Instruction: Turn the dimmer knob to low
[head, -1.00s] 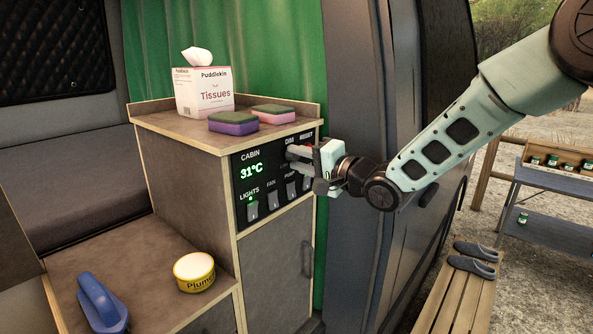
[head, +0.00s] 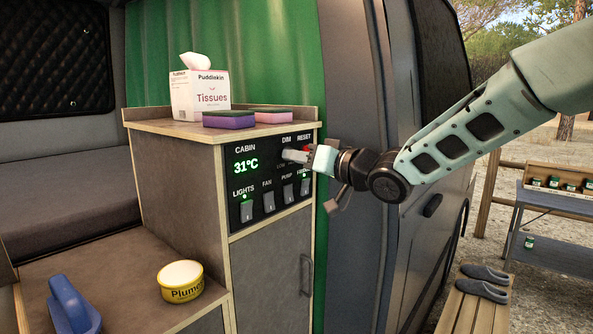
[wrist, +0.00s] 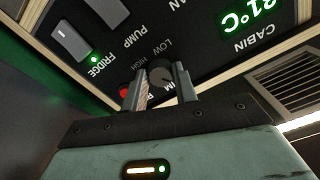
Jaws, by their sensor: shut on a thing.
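The dark round dimmer knob (wrist: 160,74) sits on the black control panel (head: 268,174), with LOW and HIGH printed beside it. My gripper (wrist: 162,84) is shut on the knob, one finger on each side of it in the wrist view. In the head view my gripper (head: 291,156) reaches the panel from the right, just under the DIM label, and covers the knob and part of the LOW and HIGH print. The exact direction the knob points is hard to read.
A red reset button (wrist: 125,92) is close beside one finger. Below are several switches, including the lights switch (head: 247,211) with a green light. Sponges (head: 229,119) and a tissue box (head: 200,96) stand on the cabinet top. A yellow tub (head: 181,281) is lower left.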

